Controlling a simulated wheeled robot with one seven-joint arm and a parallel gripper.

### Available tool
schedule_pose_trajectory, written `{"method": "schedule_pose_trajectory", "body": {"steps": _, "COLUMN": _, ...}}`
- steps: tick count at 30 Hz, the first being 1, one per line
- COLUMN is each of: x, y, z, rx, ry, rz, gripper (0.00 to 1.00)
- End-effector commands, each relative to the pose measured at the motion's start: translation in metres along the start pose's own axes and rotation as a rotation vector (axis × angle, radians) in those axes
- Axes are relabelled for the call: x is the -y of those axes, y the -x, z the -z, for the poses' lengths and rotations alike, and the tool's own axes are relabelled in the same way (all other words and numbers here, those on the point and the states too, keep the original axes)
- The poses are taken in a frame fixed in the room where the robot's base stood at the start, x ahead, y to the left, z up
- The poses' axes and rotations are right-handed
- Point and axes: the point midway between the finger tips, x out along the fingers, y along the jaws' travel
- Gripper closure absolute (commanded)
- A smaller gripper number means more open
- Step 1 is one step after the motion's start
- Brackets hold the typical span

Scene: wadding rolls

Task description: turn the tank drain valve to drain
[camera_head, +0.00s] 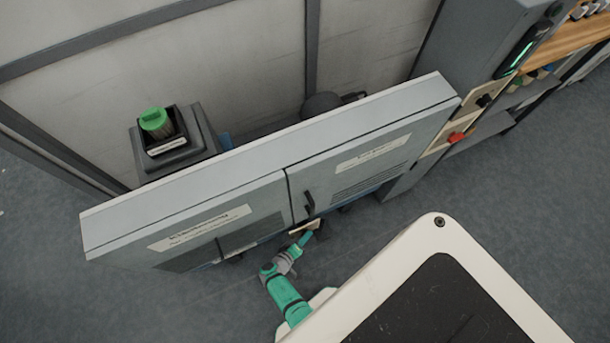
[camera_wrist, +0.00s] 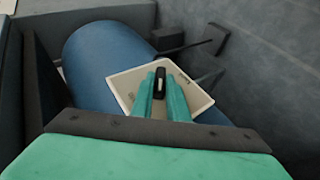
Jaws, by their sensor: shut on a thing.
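In the wrist view a blue cylindrical tank (camera_wrist: 95,62) lies behind a square off-white plate (camera_wrist: 128,82). A small black valve handle (camera_wrist: 160,74) with a pale mark stands at the plate's middle. My gripper (camera_wrist: 160,88) has its two green fingers on either side of this handle, shut on it. Some small print shows on the plate, too blurred to read. In the head view my gripper (camera_head: 306,238) reaches low under the front of the grey cabinet (camera_head: 265,190), beside a sliver of the pale plate (camera_head: 305,228). The handle and tank are hidden there.
The cabinet's doors are shut, with a black door handle (camera_head: 309,202) just above my gripper. A control panel with a red knob (camera_head: 456,137) is at the right. Dark bars (camera_wrist: 205,45) project near the tank.

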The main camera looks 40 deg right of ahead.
Motion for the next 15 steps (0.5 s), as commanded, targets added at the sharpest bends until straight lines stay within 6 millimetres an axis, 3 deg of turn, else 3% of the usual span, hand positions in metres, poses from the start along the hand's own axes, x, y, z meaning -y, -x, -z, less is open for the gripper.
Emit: {"method": "schedule_pose_trajectory", "body": {"steps": 15, "x": -0.0070, "y": -0.0006, "z": -0.0011, "rx": 0.000, "ry": -0.100, "rz": 0.225, "gripper": 1.00}}
